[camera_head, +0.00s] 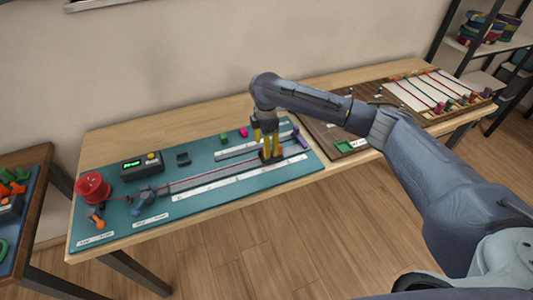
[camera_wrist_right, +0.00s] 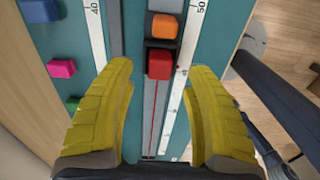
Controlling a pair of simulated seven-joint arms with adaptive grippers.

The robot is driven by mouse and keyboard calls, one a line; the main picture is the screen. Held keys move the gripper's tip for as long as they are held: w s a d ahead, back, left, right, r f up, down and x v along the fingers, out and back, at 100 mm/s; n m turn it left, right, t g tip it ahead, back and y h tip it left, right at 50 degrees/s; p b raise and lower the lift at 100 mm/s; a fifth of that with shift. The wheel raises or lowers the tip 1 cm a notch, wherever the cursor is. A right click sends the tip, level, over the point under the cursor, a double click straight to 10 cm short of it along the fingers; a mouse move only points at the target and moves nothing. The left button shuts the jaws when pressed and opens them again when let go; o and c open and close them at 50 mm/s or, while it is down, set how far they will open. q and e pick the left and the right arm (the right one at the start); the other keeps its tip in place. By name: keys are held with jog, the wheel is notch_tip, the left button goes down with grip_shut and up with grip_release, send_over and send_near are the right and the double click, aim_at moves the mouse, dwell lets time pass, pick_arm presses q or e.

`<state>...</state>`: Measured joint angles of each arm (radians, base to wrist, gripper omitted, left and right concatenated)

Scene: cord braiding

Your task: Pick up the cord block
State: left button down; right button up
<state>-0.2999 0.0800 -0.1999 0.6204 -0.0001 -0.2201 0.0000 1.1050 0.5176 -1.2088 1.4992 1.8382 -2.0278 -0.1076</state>
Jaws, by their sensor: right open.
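A red block (camera_wrist_right: 158,64) sits on the grey track (camera_wrist_right: 152,98) in the right wrist view, with a thin red cord (camera_wrist_right: 154,130) running from it along the track. An orange block (camera_wrist_right: 164,26) sits just beyond it in a dark holder. My right gripper (camera_wrist_right: 160,110) is open, its yellow fingers on either side of the track, with nothing between them but the track and cord. The red block lies slightly beyond the fingertips in the picture. In the head view my right gripper (camera_head: 267,150) points down over the track's right end and mostly hides the blocks. My left gripper is not in view.
White rulers flank the track on a teal mat (camera_head: 120,218). A red spool (camera_head: 93,188), a dark display box (camera_head: 143,163) and small pink (camera_head: 243,132) and green (camera_head: 223,138) blocks are on the mat. A brown board (camera_head: 335,131) lies to the right.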

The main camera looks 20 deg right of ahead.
jog(key=shift+d+f, duration=0.15)
jog(key=shift+f, duration=1.55)
jog(key=shift+c, duration=0.3)
grip_shut()
